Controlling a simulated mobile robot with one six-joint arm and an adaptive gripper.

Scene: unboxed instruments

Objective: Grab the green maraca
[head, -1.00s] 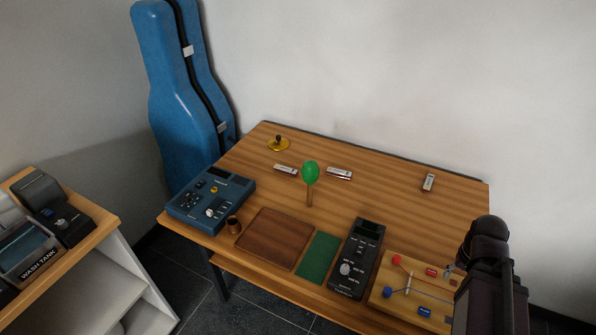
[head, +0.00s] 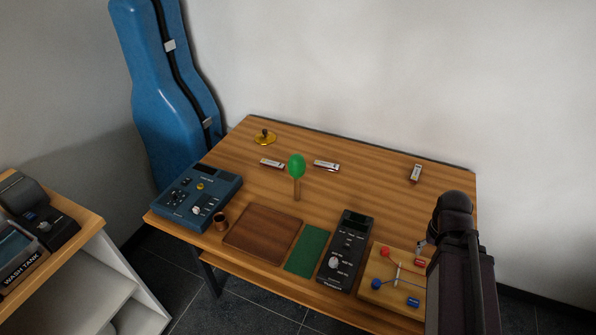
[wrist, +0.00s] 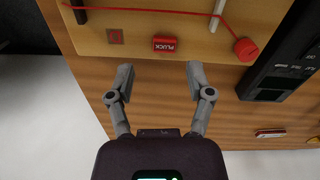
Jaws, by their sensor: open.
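In the wrist view my gripper (wrist: 158,82) is open and empty above the table, close to the wooden board with red parts. The maraca is not in the wrist view. In the head view my dark arm (head: 461,260) is at the right, and my gripper's fingers are mostly hidden there.
In front are a brown board (head: 262,232), a green mat (head: 306,250), a black device (head: 345,251) and the wooden string board (head: 393,292).

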